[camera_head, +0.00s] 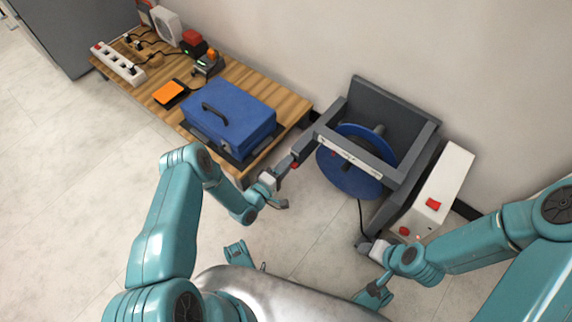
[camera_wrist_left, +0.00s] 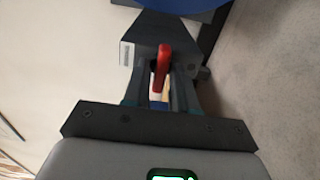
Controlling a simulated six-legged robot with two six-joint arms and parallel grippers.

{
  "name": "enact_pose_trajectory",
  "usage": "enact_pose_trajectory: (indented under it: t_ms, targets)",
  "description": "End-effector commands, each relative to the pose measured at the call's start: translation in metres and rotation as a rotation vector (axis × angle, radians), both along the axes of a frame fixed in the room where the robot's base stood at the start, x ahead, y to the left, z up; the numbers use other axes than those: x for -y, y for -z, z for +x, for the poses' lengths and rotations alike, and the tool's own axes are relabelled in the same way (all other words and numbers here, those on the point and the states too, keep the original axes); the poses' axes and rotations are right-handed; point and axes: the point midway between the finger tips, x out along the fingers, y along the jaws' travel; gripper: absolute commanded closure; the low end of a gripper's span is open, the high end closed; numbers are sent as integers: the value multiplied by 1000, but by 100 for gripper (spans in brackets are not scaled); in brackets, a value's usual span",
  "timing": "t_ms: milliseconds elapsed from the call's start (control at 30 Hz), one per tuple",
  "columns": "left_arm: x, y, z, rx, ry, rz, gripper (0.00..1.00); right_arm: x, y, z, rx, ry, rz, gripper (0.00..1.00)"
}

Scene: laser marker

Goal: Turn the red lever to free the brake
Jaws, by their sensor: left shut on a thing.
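The red lever (camera_wrist_left: 163,66) stands upright in the picture at the fingertips of my left gripper (camera_wrist_left: 162,88) in the left wrist view. The gripper's dark fingers are closed on it. In the head view a small red bit of the lever (camera_head: 295,165) shows at the tip of my left gripper (camera_head: 289,168), beside the grey frame of the reel stand (camera_head: 407,108). A blue reel (camera_head: 350,181) sits inside that stand. My right gripper (camera_head: 365,245) is low in front of the stand, near a dark cable; its fingers are too small to read.
A white box (camera_head: 447,180) with a red switch (camera_head: 433,203) stands right of the stand. A wooden table (camera_head: 294,104) on the left bears a blue case (camera_head: 237,119), an orange-topped pad (camera_head: 169,93) and a power strip (camera_head: 117,63). Pale floor (camera_head: 60,190) lies free at far left.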

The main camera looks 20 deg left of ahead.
Motion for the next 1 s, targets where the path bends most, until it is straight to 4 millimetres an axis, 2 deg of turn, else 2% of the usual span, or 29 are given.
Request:
enact_pose_trajectory:
  t_ms: [467,500,533,1000]
  targets:
    - [-1,0,1,-2,-1,-12,100,0,0,0,0,0,0,57]
    - [-1,0,1,-2,-1,-12,67,0,0,0,0,0,0,57]
    - [-1,0,1,-2,-1,-11,62,0,0,0,0,0,0,57]
    - [0,0,0,-4,0,-11,62,0,0,0,0,0,0,57]
